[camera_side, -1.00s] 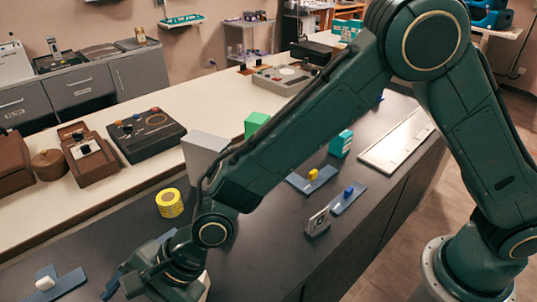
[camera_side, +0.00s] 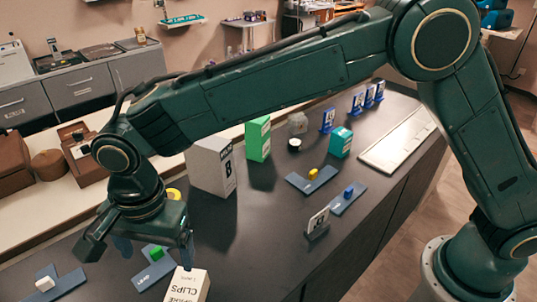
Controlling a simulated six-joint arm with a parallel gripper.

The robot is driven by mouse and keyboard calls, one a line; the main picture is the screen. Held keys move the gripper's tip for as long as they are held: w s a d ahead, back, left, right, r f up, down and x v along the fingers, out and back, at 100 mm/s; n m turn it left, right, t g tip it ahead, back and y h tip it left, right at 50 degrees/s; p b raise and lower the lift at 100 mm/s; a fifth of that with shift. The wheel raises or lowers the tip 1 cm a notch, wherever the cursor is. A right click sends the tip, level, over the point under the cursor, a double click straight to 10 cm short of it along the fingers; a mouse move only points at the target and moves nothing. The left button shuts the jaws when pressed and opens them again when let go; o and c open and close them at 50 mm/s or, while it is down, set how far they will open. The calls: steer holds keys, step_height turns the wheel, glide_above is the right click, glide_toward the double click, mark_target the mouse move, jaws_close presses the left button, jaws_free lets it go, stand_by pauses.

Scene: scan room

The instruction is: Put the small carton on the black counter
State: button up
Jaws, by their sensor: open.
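A small white carton marked CLIPS (camera_side: 186,286) stands on the black counter (camera_side: 265,235) at the bottom of the picture, partly cut off by the lower edge. My gripper (camera_side: 140,250) is open and empty, pointing down to the left of and above the carton. One finger overlaps the carton's top edge in the picture; I cannot tell whether they touch.
Blue pieces with a green block (camera_side: 157,253) and a white block (camera_side: 45,283) lie nearby. A larger white box marked B (camera_side: 210,165), a green carton (camera_side: 258,138) and a teal carton (camera_side: 341,142) stand farther back. A small sign (camera_side: 316,220) stands right.

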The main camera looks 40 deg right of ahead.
steer(key=r, duration=0.2)
glide_above(182, 295)
steer(key=shift+h, duration=0.4)
steer(key=shift+d+f, duration=0.1)
steer(key=shift+f, duration=2.6)
steer(key=shift+f, duration=0.1)
steer(key=shift+f, duration=4.2)
steer(key=shift+f, duration=2.6)
steer(key=c, duration=1.2)
